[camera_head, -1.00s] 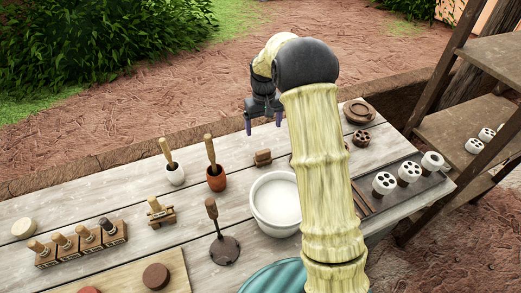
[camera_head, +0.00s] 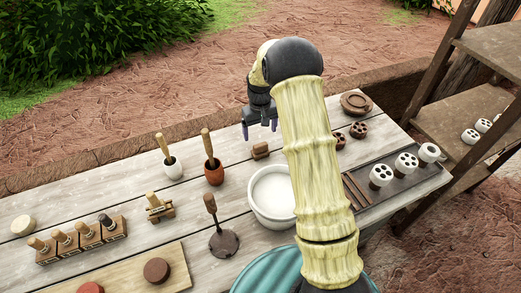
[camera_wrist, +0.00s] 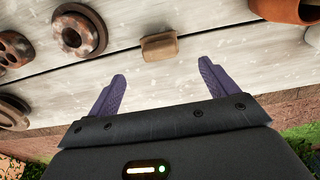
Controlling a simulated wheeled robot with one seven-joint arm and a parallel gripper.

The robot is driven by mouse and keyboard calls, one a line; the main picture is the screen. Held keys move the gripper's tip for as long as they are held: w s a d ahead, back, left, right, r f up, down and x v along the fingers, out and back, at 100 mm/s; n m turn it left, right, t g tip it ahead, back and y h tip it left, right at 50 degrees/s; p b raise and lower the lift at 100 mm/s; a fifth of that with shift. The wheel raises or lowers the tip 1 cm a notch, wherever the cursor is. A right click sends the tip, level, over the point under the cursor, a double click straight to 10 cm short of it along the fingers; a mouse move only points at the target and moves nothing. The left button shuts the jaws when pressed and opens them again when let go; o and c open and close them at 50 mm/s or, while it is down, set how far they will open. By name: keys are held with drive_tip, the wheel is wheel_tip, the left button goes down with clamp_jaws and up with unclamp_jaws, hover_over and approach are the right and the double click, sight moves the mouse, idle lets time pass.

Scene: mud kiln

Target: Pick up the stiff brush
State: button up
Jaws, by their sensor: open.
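The small brown block on the grey plank table, which looks like the stiff brush (camera_head: 260,151), lies behind the white bowl. It also shows in the wrist view (camera_wrist: 159,48), just beyond the fingertips and between their lines; its bristles cannot be made out clearly. My gripper (camera_head: 260,129) is above the table's far side, behind the brush in the head view. In the wrist view my gripper (camera_wrist: 162,72) has its two purple fingers wide apart with nothing between them. The fingers do not touch the brush.
A white bowl (camera_head: 257,205) stands close in front of the brush. An orange pot (camera_head: 214,174) and a white pot (camera_head: 173,168) with wooden-handled tools stand to the left. Round brown pierced pieces (camera_head: 358,130) and a dark tray (camera_head: 372,208) lie to the right.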

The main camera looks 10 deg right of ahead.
sight(260, 150)
wheel_tip(260, 150, down, 5)
drive_tip(key=shift+f+p, duration=0.2)
drive_tip(key=shift+p, duration=0.2)
drive_tip(key=shift+s+f+p, duration=0.1)
drive_tip(key=shift+f+p, duration=0.8)
drive_tip(key=shift+f, duration=1.7)
drive_tip(key=c, duration=1.1)
